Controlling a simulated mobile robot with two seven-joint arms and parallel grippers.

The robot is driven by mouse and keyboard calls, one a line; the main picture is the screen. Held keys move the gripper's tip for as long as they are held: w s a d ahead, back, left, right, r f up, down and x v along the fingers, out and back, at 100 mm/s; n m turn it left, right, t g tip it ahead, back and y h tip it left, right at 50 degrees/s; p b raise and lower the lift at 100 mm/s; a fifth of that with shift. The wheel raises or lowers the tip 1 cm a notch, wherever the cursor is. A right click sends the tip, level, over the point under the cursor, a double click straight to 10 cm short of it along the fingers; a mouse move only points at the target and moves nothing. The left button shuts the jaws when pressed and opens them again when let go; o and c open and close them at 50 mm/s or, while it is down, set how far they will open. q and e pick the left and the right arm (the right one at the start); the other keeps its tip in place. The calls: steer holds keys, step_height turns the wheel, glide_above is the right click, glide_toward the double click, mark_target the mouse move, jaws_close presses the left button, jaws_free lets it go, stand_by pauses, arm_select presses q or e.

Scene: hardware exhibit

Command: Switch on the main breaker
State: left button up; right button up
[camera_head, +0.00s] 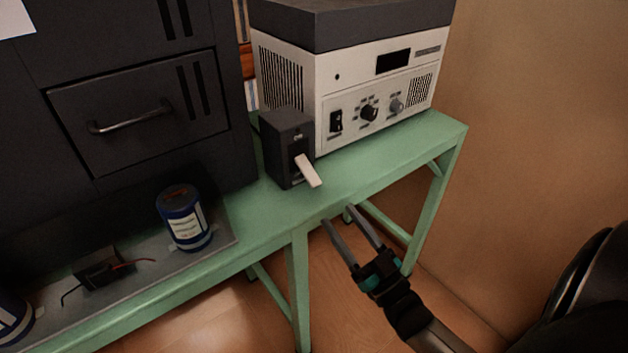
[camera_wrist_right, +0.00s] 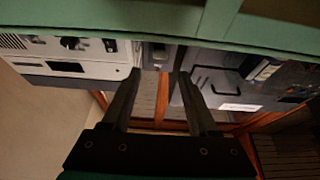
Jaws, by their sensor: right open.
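The main breaker is a small dark grey box (camera_head: 283,143) on the green table, in front of the white instrument's left end. Its pale lever (camera_head: 309,171) sticks out of the front slot and slants downward toward me. My right gripper (camera_head: 337,215) is open and empty, just off the table's front edge, below and slightly right of the lever, and apart from it. My left gripper is not in view.
The green table (camera_head: 372,166) has clear room right of the breaker. A white instrument (camera_head: 350,100) with knobs stands behind. A dark drawer cabinet (camera_head: 75,170) stands left.

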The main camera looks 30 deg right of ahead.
mark_target(314, 180)
steer(key=b+x, duration=0.1)
steer(key=x, duration=0.9)
steer(key=shift+w+a+f, duration=0.1)
steer(key=shift+w, duration=0.05)
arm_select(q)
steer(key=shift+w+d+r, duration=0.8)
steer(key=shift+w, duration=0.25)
arm_select(e)
jaws_close()
